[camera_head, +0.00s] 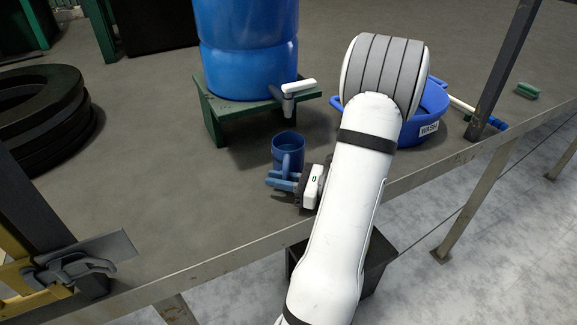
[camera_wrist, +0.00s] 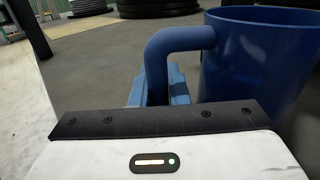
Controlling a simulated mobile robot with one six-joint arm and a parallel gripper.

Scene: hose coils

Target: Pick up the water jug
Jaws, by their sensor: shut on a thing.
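The water jug (camera_head: 289,142) is a dark blue, open-topped jug with a side handle. It stands upright, in front of the green stand. My gripper (camera_head: 284,181) is at the near side of the jug, with its blue fingers at the handle. In the wrist view the jug (camera_wrist: 258,55) fills the upper right, and its handle (camera_wrist: 160,62) runs down between the blue fingers (camera_wrist: 160,88). My gripper is shut on the handle. The lower end of the handle and the jug's base are hidden in the wrist view.
A large blue barrel (camera_head: 247,50) with a white-handled tap (camera_head: 289,92) sits on a green stand (camera_head: 213,112). Black tires (camera_head: 45,115) lie at left. A metal post (camera_head: 502,70) stands at right.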

